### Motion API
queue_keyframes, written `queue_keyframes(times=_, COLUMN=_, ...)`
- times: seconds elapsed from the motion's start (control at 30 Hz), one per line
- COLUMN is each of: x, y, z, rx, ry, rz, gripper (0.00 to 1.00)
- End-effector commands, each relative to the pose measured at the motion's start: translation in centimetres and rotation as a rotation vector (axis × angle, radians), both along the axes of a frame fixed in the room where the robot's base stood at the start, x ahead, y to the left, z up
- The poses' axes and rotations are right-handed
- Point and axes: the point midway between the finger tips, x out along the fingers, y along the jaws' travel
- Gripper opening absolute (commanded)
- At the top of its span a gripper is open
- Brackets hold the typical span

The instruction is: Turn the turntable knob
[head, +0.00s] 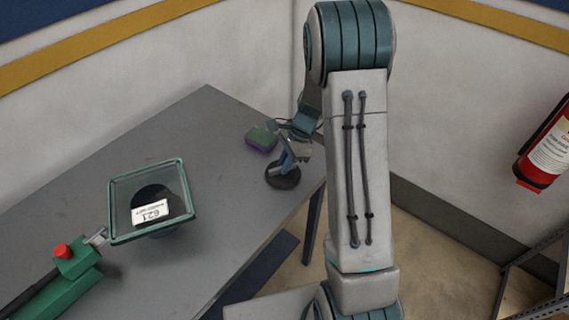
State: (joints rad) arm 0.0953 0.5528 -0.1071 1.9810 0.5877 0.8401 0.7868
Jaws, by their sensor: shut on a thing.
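A small dark round base, seemingly the turntable with its knob (283,180), stands on the grey table near its right end. My gripper (288,163) reaches down over it from above and is shut on its upper part. The fingers and wrist hide most of the knob, so its turn angle cannot be told. My arm stands upright in the middle right of the view and bends down behind itself to the table.
A green and purple block (261,139) lies just behind and left of my gripper. A fire extinguisher (548,150) hangs at the right.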

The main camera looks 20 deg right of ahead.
Motion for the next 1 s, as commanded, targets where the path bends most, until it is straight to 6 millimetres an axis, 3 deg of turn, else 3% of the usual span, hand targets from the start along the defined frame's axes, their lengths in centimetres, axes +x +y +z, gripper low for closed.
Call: queue_keyframes(times=1.0, x=0.57, y=0.3, z=-0.04, rx=-0.001, ry=-0.003, rz=0.936, gripper=0.0)
